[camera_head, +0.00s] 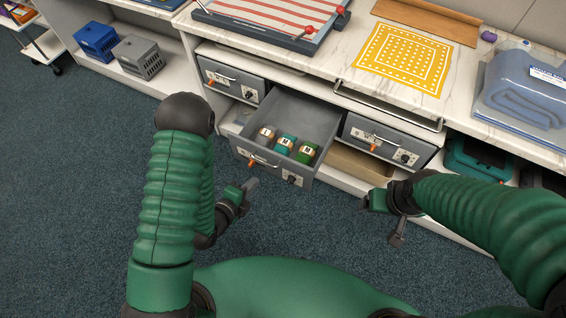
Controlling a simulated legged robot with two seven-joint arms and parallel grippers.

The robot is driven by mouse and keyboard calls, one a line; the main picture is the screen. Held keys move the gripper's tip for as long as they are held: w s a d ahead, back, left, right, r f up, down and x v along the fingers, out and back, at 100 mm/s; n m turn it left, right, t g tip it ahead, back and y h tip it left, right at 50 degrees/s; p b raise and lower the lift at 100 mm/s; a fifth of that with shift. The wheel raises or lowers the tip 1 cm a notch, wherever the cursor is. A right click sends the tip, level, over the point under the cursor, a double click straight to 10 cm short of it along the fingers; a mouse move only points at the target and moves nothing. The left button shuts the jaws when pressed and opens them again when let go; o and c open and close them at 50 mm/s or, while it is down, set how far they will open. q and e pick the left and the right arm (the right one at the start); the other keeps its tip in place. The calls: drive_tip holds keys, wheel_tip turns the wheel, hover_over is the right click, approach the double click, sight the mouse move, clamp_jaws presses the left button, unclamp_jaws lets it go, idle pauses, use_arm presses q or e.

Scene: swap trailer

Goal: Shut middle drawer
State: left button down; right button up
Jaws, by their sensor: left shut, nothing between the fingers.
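The grey middle drawer (272,172) is pulled well out from under the counter. Its front carries a pale label plate, an orange piece and a dark latch. Three small banded bundles, one brown (266,133), one teal (285,145) and one green (306,153), lie inside it. My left gripper (252,184) is shut and empty, low in front of the drawer's left half, and appears apart from it. My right gripper (378,206) is to the right of the drawer's front, over the floor by the right-hand unit; its fingers are too small and dark to read.
Closed drawers flank it at left (232,80) and right (385,142). The marble counter (345,50) above holds a striped board, a yellow patterned cloth (404,58) and a folded blue bundle (525,90). Blue and grey crates stand on the left shelf. The carpet in front is clear.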

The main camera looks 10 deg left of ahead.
use_arm(q)
approach(275, 156)
wheel_tip(275, 156, down, 2)
drive_tip(key=s, duration=0.1)
drive_tip(key=w, duration=0.1)
drive_tip(key=w+d+f, duration=0.1)
drive_tip(key=w, duration=0.1)
drive_tip(key=w+b, duration=0.1)
drive_tip(key=w, duration=0.1)
drive_tip(key=shift+w+d+f, duration=0.15)
drive_tip(key=shift+d+f, duration=0.2)
drive_tip(key=shift+d, duration=0.05)
drive_tip(key=shift+w, duration=0.4)
use_arm(e)
drive_tip(key=shift+a+f, duration=0.4)
